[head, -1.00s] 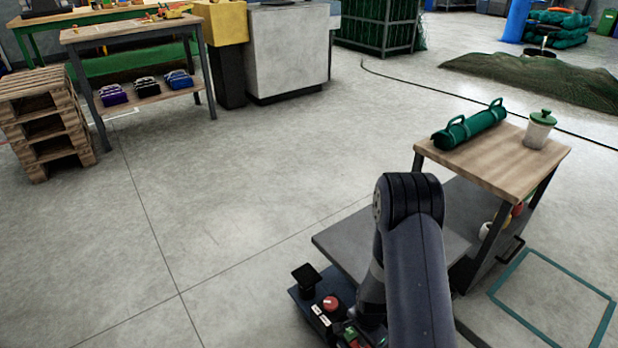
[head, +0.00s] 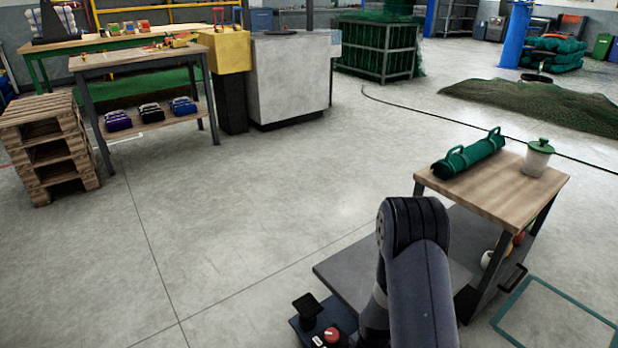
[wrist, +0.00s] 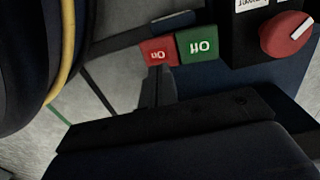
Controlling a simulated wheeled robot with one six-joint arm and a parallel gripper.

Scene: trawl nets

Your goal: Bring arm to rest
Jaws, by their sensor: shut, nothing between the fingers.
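My arm rises at the bottom centre of the head view, folded at its upper joint, close over my own base. My gripper is hidden there behind the arm. In the wrist view, my gripper (wrist: 160,78) shows as a dark narrow finger shape on a wide black bar. It is shut with nothing between the fingers. Its tip appears just in front of the red and green On/Off switches and a red knob on my body; whether it touches them I cannot tell.
A wood-topped cart (head: 520,195) with a green roll (head: 468,155) and a lidded cup (head: 537,158) stands right of my arm. Stacked pallets (head: 45,150) and a workbench (head: 135,57) are at the left. The floor between is clear. A net heap (head: 535,105) lies far right.

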